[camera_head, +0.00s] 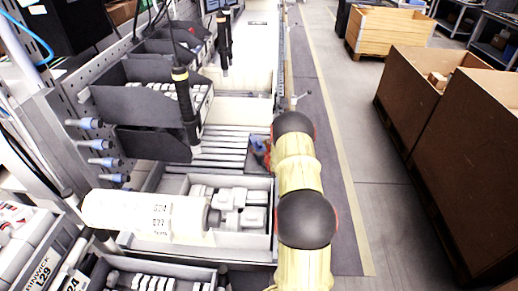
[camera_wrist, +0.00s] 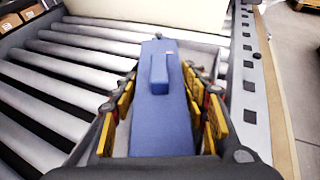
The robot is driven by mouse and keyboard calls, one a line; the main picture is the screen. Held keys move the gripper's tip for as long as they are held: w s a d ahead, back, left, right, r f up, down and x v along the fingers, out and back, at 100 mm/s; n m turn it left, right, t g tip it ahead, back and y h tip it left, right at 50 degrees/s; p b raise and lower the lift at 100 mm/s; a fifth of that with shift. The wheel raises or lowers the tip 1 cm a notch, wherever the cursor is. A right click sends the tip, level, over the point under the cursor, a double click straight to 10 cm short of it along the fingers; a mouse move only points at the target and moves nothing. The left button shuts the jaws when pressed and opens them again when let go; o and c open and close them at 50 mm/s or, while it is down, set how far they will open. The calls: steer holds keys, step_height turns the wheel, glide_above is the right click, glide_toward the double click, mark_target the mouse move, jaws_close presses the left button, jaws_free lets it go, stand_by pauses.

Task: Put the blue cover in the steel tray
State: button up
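The blue cover (camera_wrist: 160,118), a long flat piece with a raised block on top, lies between the fingers of my gripper (camera_wrist: 161,82) in the wrist view. The yellow-padded fingertips sit against its two long sides; small gaps show nearer the palm. In the head view my gripper (camera_head: 258,150) is low over the roller conveyor, with only a bit of blue visible at it and the arm hiding the rest. A pale grey surface (camera_wrist: 207,50) shows beyond the cover; I cannot tell whether it is the steel tray.
The rollers (camera_head: 225,150) run left of my gripper. A grey bin (camera_head: 268,228) with pale parts stands nearer. A hanging screwdriver (camera_head: 186,100) is to the left. Dark shelf bins (camera_head: 150,142) line the left side. Brown crates (camera_head: 415,90) stand across the open aisle at right.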

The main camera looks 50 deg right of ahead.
steer(key=shift+o, duration=1.4)
steer(key=shift+r, duration=0.25)
steer(key=p+v, duration=0.2)
steer(key=v, duration=1)
steer(key=shift+f+p, duration=0.15)
steer(key=shift+p, duration=0.15)
